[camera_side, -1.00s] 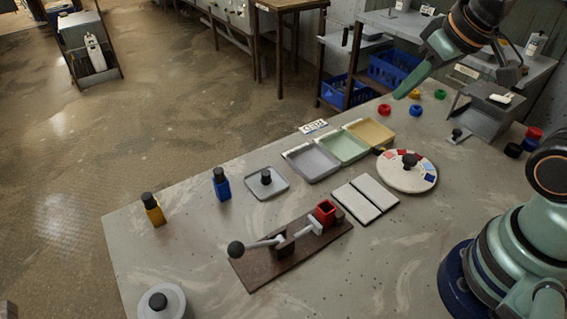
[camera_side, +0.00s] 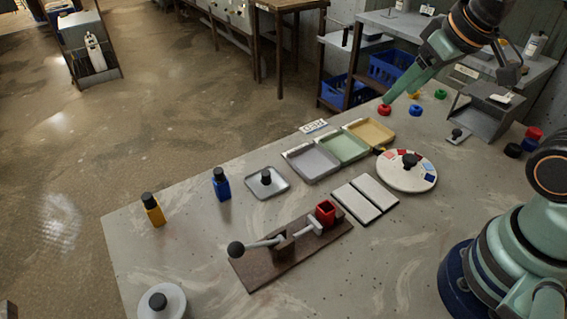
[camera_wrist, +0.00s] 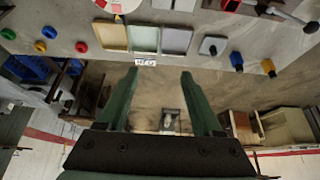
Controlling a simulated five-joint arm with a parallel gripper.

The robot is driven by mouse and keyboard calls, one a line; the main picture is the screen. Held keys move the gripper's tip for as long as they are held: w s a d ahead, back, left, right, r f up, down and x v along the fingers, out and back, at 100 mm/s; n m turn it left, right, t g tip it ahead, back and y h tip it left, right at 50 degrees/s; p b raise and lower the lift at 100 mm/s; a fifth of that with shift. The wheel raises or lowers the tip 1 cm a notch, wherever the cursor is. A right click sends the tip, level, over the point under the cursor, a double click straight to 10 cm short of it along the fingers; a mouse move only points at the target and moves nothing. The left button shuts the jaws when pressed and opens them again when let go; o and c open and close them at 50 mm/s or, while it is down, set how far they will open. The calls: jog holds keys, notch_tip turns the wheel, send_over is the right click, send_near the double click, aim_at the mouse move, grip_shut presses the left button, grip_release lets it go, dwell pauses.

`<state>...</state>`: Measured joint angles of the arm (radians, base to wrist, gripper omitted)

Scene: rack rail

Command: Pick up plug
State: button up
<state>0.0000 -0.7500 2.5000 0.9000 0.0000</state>
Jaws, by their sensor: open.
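No object is plainly marked as the plug, and I cannot tell which one it is. Candidates are a blue black-capped piece (camera_side: 222,187), a yellow black-capped piece (camera_side: 154,213), and a black knob (camera_side: 266,176) on a grey square dish (camera_side: 279,192). In the wrist view the blue piece (camera_wrist: 237,62) and yellow piece (camera_wrist: 268,68) stand at the upper right. My gripper (camera_wrist: 160,75) is open and empty, its green fingers apart. In the side view my gripper (camera_side: 388,99) is at the table's back edge, far from these pieces, overlapping a red ring (camera_side: 384,109).
Grey, green and yellow trays (camera_side: 372,132) line the back edge. A round dial (camera_side: 421,176), two pale plates (camera_side: 355,202) and a brown lever fixture (camera_side: 262,268) with a red box (camera_side: 325,211) occupy the middle. A grey ramped holder (camera_side: 484,112) stands right.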

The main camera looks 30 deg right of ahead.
jog(key=n+g, duration=0.6)
jog(key=n, duration=1.2)
send_over(267, 172)
notch_tip(267, 172, down, 12)
notch_tip(267, 172, down, 12)
jog(key=shift+f, duration=0.1)
jog(key=shift+c, duration=0.4)
grip_shut()
